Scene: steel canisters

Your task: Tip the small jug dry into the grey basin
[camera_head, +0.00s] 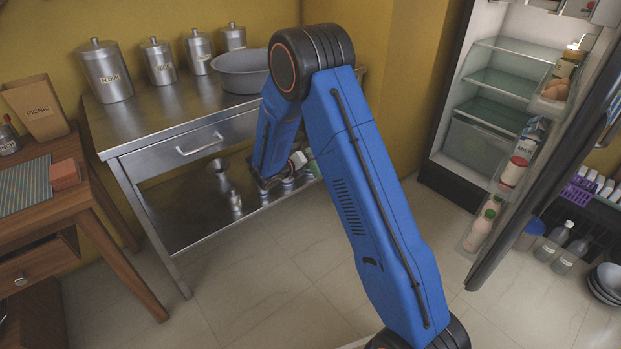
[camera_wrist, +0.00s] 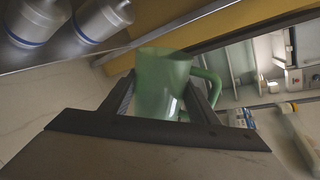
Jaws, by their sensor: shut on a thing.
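A translucent green jug (camera_wrist: 163,82) with a side handle is between the two dark fingers of my gripper (camera_wrist: 165,95) in the wrist view. The gripper is shut on its body. The wrist view is rolled, so I cannot tell the jug's exact tilt, and its contents cannot be made out. In the head view a bit of green (camera_head: 313,164) shows beside my blue arm near the lower shelf; the gripper is mostly hidden there. The grey basin (camera_head: 240,80) stands on the steel table top, partly behind my arm, above the jug's level.
Labelled steel canisters (camera_head: 105,72) line the back of the steel table (camera_head: 165,112). Blue-banded containers (camera_wrist: 102,18) stand close to my gripper on the lower shelf. An open fridge (camera_head: 490,100) is at the right, its door reaching forward. A wooden desk (camera_head: 85,190) is at the left.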

